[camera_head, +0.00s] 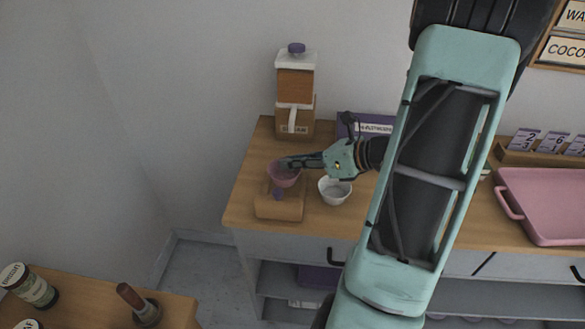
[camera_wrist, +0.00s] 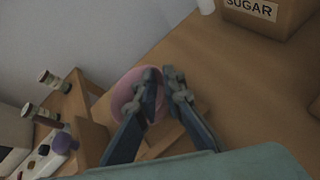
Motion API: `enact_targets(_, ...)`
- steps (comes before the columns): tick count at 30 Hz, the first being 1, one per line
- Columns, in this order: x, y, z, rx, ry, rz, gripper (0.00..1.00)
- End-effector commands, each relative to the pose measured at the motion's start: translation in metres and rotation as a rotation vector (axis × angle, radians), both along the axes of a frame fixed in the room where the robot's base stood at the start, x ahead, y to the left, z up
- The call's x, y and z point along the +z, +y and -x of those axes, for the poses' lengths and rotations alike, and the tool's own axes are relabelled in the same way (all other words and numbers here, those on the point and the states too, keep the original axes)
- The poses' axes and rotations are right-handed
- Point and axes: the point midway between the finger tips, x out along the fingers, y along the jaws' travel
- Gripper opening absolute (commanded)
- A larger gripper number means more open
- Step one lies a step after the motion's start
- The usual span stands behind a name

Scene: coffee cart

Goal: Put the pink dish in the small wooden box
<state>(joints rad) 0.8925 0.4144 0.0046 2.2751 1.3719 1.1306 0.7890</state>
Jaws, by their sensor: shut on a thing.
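The pink dish (camera_head: 284,176) is a small round bowl at the left part of the wooden counter. My gripper (camera_head: 288,163) reaches it from the right and is shut on its rim; the dish also shows at the fingertips in the wrist view (camera_wrist: 124,96). In the wrist view, the fingers and dish hide part of the box (camera_wrist: 92,138).
A white bowl (camera_head: 335,194) stands just right of the box. A wooden dispenser (camera_head: 295,85) stands behind, beside a purple box (camera_head: 362,125). A pink tray (camera_head: 545,205) lies at the right. The counter's left edge is close to the wooden box.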

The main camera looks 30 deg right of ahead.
Motion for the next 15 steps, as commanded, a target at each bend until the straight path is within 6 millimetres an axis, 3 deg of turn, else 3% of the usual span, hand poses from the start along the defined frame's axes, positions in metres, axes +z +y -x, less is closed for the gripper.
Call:
enact_targets(3,-0.0173,0.0002,0.0007,-0.001,0.002,-0.003,0.0)
enact_targets(14,-0.0209,0.0002,0.0006,0.0,0.0,0.0,0.0)
enact_targets(15,-0.0195,0.0,0.0006,0.0,0.0,0.0,0.13)
